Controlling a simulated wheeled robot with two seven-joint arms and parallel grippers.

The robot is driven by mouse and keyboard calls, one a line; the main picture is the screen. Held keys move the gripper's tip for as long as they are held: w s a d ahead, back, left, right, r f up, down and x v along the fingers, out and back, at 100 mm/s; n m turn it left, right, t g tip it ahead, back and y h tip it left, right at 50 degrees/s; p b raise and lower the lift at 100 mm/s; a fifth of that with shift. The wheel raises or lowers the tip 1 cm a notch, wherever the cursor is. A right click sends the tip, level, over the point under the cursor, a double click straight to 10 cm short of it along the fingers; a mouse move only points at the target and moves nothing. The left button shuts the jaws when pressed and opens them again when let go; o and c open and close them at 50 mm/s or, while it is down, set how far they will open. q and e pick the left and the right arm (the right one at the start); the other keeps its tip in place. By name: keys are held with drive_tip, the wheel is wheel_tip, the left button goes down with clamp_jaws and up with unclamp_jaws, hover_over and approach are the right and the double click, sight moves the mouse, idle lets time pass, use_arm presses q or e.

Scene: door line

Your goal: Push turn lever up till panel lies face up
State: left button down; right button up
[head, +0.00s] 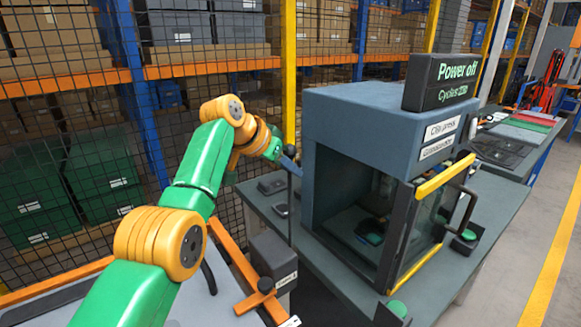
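My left arm reaches in from the lower left. Its gripper (283,162) is at the upper end of a thin dark upright rod with a dark knob, left of the blue-grey press. The fingers are small and partly hidden, so I cannot tell whether they are open or touching the rod. The rod (290,212), which may be the turn lever, stands behind a dark grey block (274,256) with a small label. An orange frame (238,262) with a crosspiece is beside the block. I cannot clearly make out which part is the panel. My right gripper is out of view.
The press (352,112) stands on a grey table (487,222), its yellow-edged clear door (428,225) at the front. Its sign (441,83) reads "Power off". A mesh fence (62,150) and shelving are behind. Floor (530,235) is clear at the right.

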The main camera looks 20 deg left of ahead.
use_arm(q)
drive_tip(key=c, duration=1)
unclamp_jaws()
drive_tip(key=shift+f, duration=0.15)
drive_tip(key=shift+c, duration=0.2)
drive_tip(key=shift+o, duration=1)
drive_tip(key=shift+a, duration=0.15)
drive_tip(key=shift+w+a, duration=0.15)
drive_tip(key=b+v, duration=0.3)
drive_tip(key=v, duration=0.4)
drive_tip(key=shift+f, duration=0.1)
